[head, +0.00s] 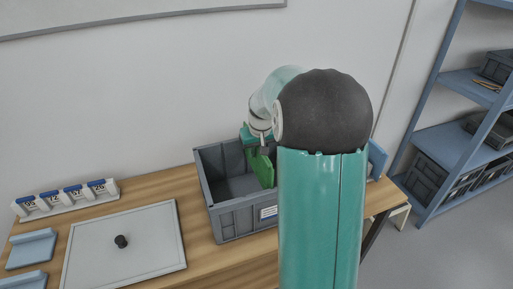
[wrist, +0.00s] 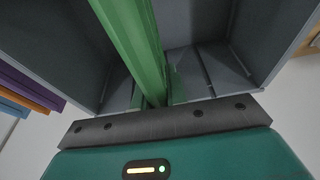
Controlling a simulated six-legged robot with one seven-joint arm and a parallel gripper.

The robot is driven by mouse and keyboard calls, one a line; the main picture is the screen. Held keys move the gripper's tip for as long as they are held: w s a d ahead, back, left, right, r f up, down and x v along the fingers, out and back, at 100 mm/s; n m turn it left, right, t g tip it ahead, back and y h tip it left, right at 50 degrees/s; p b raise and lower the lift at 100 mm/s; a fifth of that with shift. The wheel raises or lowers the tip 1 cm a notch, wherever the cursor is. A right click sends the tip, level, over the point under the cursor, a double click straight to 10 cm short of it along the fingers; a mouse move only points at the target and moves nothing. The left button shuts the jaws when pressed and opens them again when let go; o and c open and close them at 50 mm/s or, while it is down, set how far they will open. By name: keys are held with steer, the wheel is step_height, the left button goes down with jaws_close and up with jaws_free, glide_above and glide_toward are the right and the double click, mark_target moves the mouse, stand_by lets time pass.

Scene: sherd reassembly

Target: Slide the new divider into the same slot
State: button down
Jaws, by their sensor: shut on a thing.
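A green divider (head: 262,168) is in my gripper (head: 256,148), at the upper part of a grey crate (head: 243,218) on the wooden table. In the wrist view the divider (wrist: 130,38) runs up from the jaws between the crate walls (wrist: 268,35). My gripper (wrist: 155,103) is shut on it. Thin dark lines, perhaps slots, show on the crate's inner surface to the right of the divider. I cannot tell whether the divider's edges sit in a slot. My arm hides the crate's right part in the head view.
A white rack (head: 66,197) with several labelled tags and blue trays (head: 31,250) are farther left. A blue shelf unit (head: 433,133) stands right. Purple and orange edges (wrist: 30,90) show in the wrist view.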

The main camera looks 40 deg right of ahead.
mark_target(256, 173)
steer(key=shift+f, duration=0.9)
steer(key=shift+f, duration=4.4)
steer(key=c, duration=1.3)
jaws_free()
steer(key=v, duration=1.3)
steer(key=shift+s+r, duration=0.1)
steer(key=shift+r, duration=0.3)
